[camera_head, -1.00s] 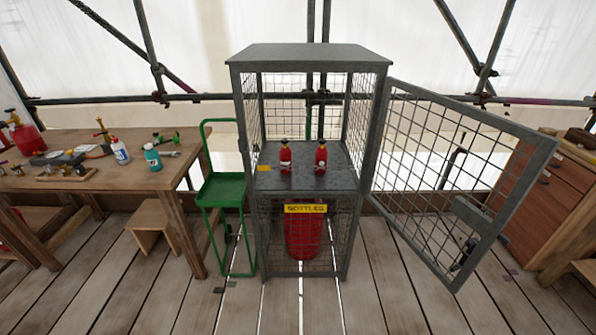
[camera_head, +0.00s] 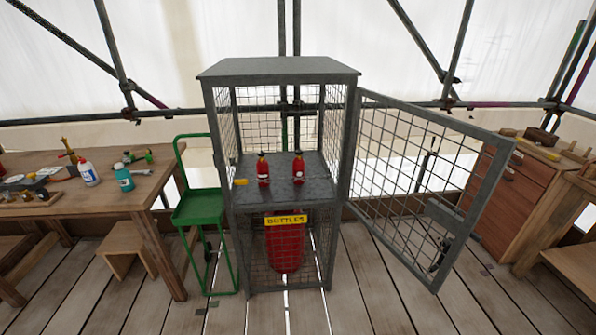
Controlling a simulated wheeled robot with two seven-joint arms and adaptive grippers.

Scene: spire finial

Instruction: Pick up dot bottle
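Two small red bottles with dark tops stand upright on the shelf of a grey wire-mesh cage (camera_head: 278,70). One is the left red bottle (camera_head: 262,172) and the other is the right red bottle (camera_head: 298,170), with a gap between them. Each has a small pale mark low on its front. The marks are too small to read, so I cannot tell which one is the dot bottle. Neither of my grippers is in view.
The cage door (camera_head: 425,180) stands open to the right. A large red cylinder (camera_head: 285,248) is in the lower part behind a yellow BOTTLES sign (camera_head: 286,220). A green trolley (camera_head: 198,207) and workbench (camera_head: 95,195) stand left, a wooden drawer cabinet (camera_head: 510,210) right. Plank floor in front is clear.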

